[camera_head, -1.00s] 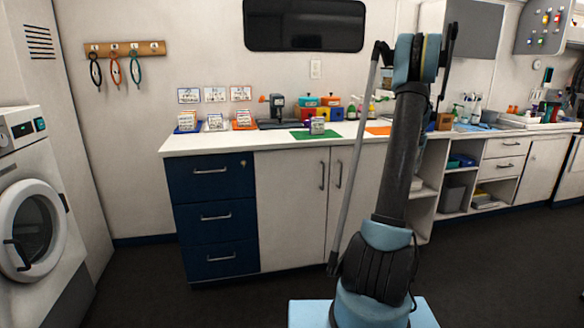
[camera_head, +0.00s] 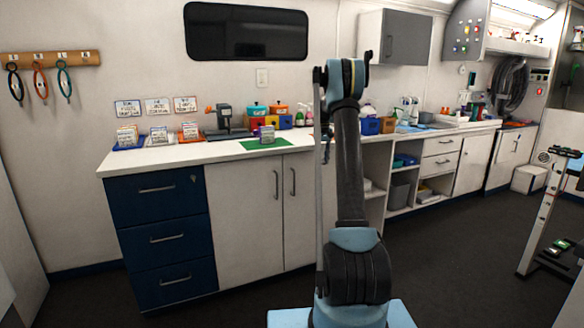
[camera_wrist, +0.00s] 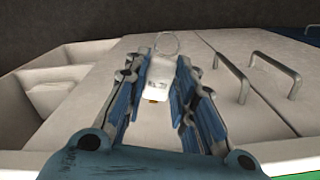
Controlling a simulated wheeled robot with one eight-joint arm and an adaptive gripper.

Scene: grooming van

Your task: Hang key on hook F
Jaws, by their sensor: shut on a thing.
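In the wrist view my gripper (camera_wrist: 160,88) is shut on a pale key tag with a thin ring (camera_wrist: 158,70), which I take for the key. The tag sits between the blue finger pads, with the ring beyond the fingertips. In the head view I cannot make out the key at the arm. A wooden hook rack (camera_head: 88,59) is on the wall at far left, with several loops hanging from it. A grey panel (camera_head: 468,42) with small coloured items is on the wall at upper right. I cannot read a letter F on either.
A counter (camera_head: 190,154) with blue drawers runs along the wall, carrying trays, boxes and a green mat (camera_head: 255,145). Open shelves are below its right part. A metal-framed stand (camera_head: 540,215) is at right. Dark floor between it and the counter is clear.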

